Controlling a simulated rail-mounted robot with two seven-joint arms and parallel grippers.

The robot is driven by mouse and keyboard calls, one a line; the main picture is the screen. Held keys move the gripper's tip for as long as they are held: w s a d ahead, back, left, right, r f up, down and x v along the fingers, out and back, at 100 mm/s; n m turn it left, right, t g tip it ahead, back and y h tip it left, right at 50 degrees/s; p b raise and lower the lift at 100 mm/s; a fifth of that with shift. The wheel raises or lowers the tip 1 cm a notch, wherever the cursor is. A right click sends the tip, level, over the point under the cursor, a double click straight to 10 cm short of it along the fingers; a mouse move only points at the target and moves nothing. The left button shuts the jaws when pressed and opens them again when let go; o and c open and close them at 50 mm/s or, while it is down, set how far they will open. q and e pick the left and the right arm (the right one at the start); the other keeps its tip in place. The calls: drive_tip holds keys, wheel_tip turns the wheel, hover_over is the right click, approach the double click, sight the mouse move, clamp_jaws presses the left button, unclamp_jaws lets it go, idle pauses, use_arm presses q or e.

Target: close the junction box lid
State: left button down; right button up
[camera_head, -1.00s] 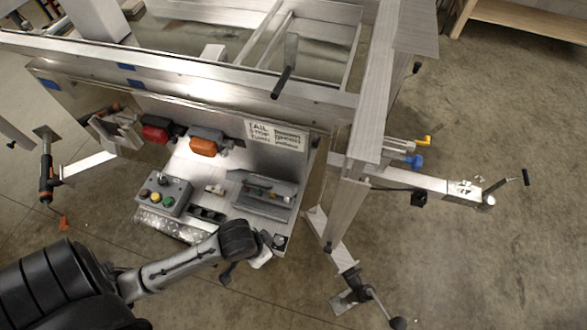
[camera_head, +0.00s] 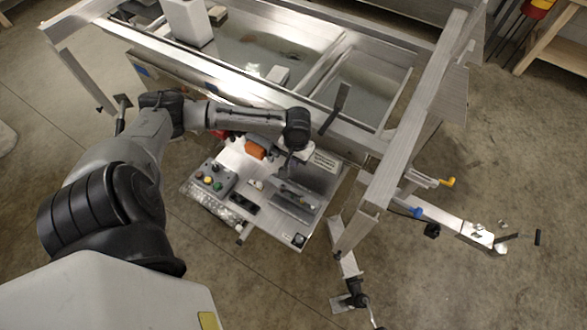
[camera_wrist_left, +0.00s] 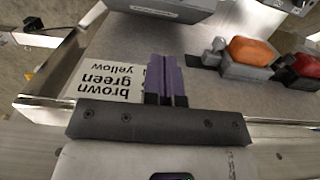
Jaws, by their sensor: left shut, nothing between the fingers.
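The junction box (camera_head: 283,200) is a grey box on the tilted metal board, with small coloured parts showing inside, so its lid appears open. The lid itself is hard to make out beside my gripper. My left gripper (camera_head: 289,170) is over the box's far side, close to the lamp panel. In the left wrist view its purple fingers (camera_wrist_left: 166,80) are shut together with nothing between them. A grey piece with a label (camera_wrist_left: 165,8), probably part of the junction box, is at that view's top edge, apart from the fingers. My right gripper is not in view.
A button box (camera_head: 210,178) stands left of the junction box. The aluminium trailer frame (camera_head: 395,160) rises to the right. Open floor lies in front.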

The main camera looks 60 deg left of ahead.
use_arm(q)
hover_over(290, 185)
drive_tip(key=w, duration=0.2)
drive_tip(key=f, duration=0.9)
drive_tip(key=shift+s+d+f, duration=0.2)
drive_tip(key=shift+s+d, duration=0.05)
drive_tip(key=shift+d, duration=0.1)
drive_tip(key=shift+s+d+f, duration=0.4)
drive_tip(key=shift+s+f, duration=0.2)
drive_tip(key=shift+s, duration=0.1)
drive_tip(key=shift+s+d+f, duration=0.3)
drive_tip(key=shift+s+f, duration=0.2)
drive_tip(key=shift+f, duration=0.2)
